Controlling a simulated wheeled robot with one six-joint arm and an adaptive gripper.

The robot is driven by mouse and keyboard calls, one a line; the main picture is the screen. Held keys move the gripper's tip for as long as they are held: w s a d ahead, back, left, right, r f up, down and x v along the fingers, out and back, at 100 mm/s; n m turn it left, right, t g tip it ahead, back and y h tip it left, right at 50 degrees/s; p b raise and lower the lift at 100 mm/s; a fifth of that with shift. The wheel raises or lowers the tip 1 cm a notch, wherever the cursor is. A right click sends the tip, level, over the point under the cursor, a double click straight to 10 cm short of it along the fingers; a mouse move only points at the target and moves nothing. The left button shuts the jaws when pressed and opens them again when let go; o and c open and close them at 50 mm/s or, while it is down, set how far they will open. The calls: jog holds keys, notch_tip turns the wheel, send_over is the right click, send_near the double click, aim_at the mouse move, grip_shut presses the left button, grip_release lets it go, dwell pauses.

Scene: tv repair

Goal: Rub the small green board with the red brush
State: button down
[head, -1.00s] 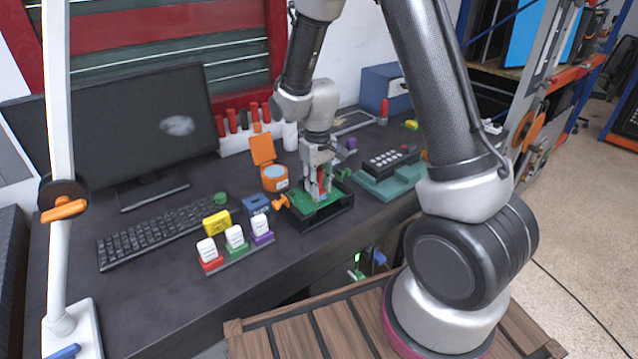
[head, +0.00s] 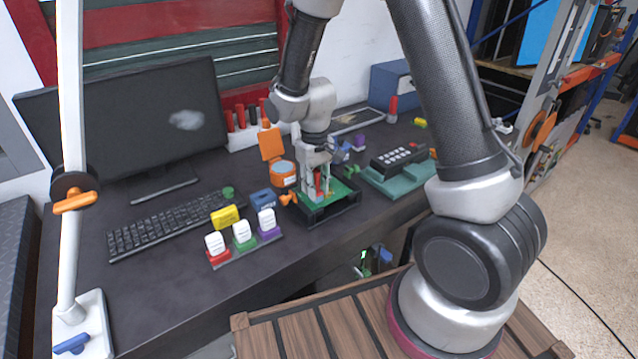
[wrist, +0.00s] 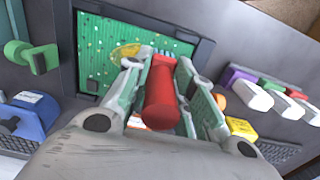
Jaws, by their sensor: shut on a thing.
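The small green board (head: 338,192) lies in a black tray-like holder (head: 340,208) on the dark desk. My gripper (head: 317,190) is over the left part of the board, pointing down, and is shut on the red brush (head: 319,183). In the wrist view the red brush (wrist: 161,95) stands between both fingers of my gripper (wrist: 160,85), with the green board (wrist: 105,50) beyond it. A yellowish ring-shaped mark (wrist: 125,52) shows on the board near the brush. The brush tip is hidden, so I cannot tell whether it touches the board.
An orange open container (head: 283,172) stands just behind the holder. A teal device with a black keypad (head: 395,172) lies right of the holder. A monitor (head: 120,130) and keyboard (head: 165,222) fill the left.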

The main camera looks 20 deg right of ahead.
jog(key=shift+d, duration=0.15)
jog(key=shift+w+d+f, duration=0.15)
jog(key=shift+w+d, duration=0.05)
jog(key=shift+d, duration=0.55)
jog(key=shift+w+d, duration=0.15)
jog(key=shift+d, duration=0.8)
jog(key=shift+w, duration=0.1)
jog(key=shift+w+d, duration=0.35)
jog(key=shift+d, duration=0.5)
